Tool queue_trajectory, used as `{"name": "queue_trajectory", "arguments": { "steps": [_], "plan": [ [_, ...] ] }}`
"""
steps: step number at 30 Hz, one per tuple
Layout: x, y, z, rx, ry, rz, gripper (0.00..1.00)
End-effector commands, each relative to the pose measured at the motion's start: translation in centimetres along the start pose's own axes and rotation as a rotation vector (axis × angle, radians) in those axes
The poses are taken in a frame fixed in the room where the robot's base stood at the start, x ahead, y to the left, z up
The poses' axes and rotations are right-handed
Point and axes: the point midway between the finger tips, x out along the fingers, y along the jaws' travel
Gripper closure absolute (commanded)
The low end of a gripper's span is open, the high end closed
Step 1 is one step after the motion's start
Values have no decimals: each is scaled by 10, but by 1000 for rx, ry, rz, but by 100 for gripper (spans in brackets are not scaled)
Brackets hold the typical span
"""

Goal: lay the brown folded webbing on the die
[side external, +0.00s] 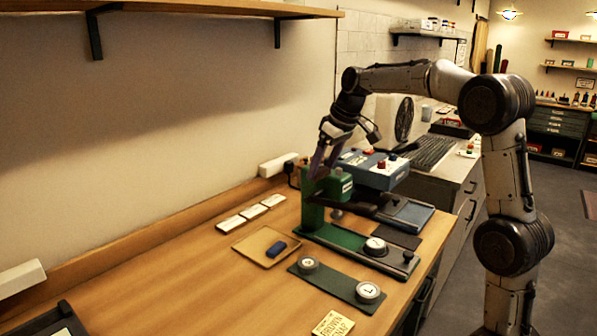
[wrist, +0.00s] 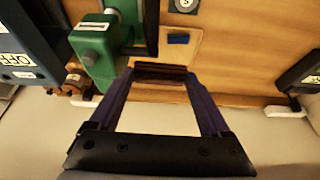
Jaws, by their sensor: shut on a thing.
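My gripper (wrist: 160,78) is shut on the brown folded webbing (wrist: 160,70), a dark brown strip held between the fingertips in the wrist view. In the side view my gripper (side external: 316,168) is above and behind the top of the green press (side external: 314,205); the webbing cannot be made out there. A round pale-topped disc (side external: 375,246), which looks like the die, sits on the press's long green base, forward and right of my gripper and apart from it. The press also shows at the upper left of the wrist view (wrist: 95,45).
A tan tray (side external: 246,241) holds a blue folded piece (side external: 276,249). A green strip (side external: 338,285) carries two round discs. A blue box (side external: 375,170) stands right of the press. White cards (side external: 251,212) lie near the wall. The left bench top is mostly clear.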

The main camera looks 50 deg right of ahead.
Motion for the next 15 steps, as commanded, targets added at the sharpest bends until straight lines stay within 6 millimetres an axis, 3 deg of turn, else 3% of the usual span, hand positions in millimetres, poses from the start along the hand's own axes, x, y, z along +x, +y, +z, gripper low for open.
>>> {"name": "queue_trajectory", "arguments": {
  "steps": [6, 15],
  "plan": [
    [-21, 58, 49, 118, 3, 49, 72],
    [-42, 102, 103, 232, 4, 95, 72]
  ]
}}
